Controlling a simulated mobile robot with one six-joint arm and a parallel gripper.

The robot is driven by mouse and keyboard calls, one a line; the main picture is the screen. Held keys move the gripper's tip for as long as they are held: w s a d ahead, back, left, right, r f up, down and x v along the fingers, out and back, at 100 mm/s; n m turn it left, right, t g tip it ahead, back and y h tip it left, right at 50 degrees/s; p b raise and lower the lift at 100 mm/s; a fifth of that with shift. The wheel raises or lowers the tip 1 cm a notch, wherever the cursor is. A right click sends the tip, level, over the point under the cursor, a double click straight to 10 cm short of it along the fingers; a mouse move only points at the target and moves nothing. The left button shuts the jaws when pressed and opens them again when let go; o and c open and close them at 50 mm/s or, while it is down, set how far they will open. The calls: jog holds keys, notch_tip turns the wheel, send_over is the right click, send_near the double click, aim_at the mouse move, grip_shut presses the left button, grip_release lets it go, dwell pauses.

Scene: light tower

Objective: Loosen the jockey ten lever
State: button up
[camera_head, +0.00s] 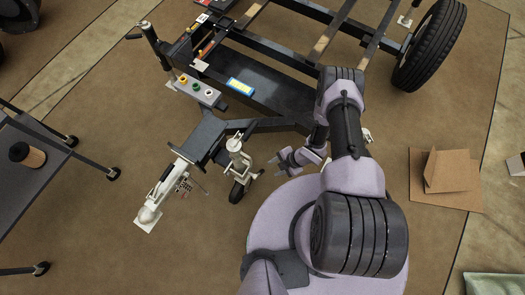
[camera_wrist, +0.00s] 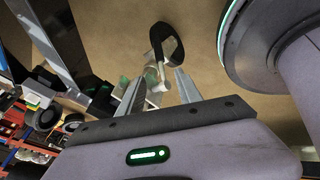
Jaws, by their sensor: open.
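The jockey wheel (camera_head: 237,152) stands beside the trailer's drawbar, with a pale stem and a black tyre at the floor. My gripper (camera_head: 277,163) is to its right, a short gap away, with its fingers pointing toward it. In the wrist view, my gripper (camera_wrist: 158,92) has its two fingers spread apart. The jockey wheel's black tyre (camera_wrist: 172,46) and pale stem show beyond and between the fingers. Nothing is seen held. I cannot clearly pick out the jockey's lever among the small pale parts on the stem.
The dark trailer frame (camera_head: 265,92) lies behind my arm, with a button box (camera_head: 196,90) on it. The hitch (camera_head: 150,210) points to the front left. A dark table (camera_head: 30,190) stands at left. Cardboard (camera_head: 450,180) lies at right. Floor around the hitch is clear.

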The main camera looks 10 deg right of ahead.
aim_at(261, 173)
jog(key=b+x, duration=0.6)
jog(key=x, duration=0.8)
jog(key=shift+w+a+f, duration=0.1)
jog(key=shift+a+f, duration=0.15)
jog(key=shift+f, duration=0.05)
grip_shut()
dwell(0.5)
